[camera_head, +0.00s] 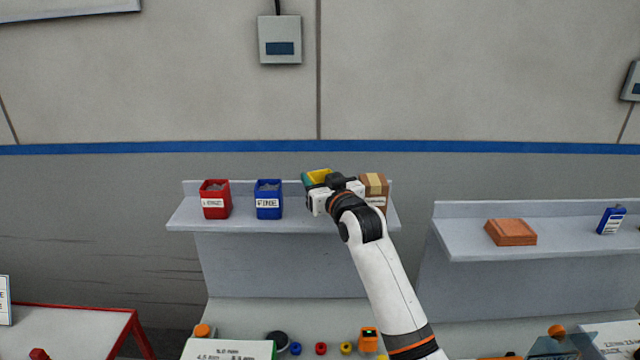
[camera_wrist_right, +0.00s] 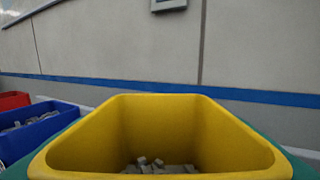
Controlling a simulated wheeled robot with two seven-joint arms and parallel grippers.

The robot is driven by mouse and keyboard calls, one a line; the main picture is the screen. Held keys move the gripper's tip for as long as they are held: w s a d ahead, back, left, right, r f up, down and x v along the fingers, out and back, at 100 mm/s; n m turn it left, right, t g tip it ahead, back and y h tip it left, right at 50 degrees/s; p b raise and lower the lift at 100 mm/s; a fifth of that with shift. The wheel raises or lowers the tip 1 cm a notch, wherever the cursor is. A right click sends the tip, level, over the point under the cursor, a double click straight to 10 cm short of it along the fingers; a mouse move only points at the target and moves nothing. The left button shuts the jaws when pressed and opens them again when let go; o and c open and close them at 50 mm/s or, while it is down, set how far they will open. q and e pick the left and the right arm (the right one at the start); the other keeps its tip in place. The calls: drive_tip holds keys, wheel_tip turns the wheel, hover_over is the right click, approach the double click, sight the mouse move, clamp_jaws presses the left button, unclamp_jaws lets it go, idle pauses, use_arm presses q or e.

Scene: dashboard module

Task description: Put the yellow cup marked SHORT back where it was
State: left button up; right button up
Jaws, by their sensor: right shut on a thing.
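The yellow cup (camera_head: 319,175) is at the right part of the left wall shelf (camera_head: 285,225), mostly hidden behind my right gripper (camera_head: 320,184). In the right wrist view the yellow cup (camera_wrist_right: 158,108) fills the lower middle, upright and open at the top, with small grey pieces inside. Teal parts flank it on both sides. My right gripper is shut on the cup. The label on the cup is hidden, and I cannot tell whether its base touches the shelf. My left gripper is not in view.
On the same shelf stand a red cup (camera_head: 215,199), a blue cup (camera_head: 268,199) marked FINE, and a brown box (camera_head: 375,190) just right of my gripper. Several small items line the bench below.

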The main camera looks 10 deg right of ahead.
drive_tip(key=shift+f, duration=0.95)
drive_tip(key=shift+s, duration=0.1)
drive_tip(key=shift+f, duration=0.15)
drive_tip(key=o, duration=1.1)
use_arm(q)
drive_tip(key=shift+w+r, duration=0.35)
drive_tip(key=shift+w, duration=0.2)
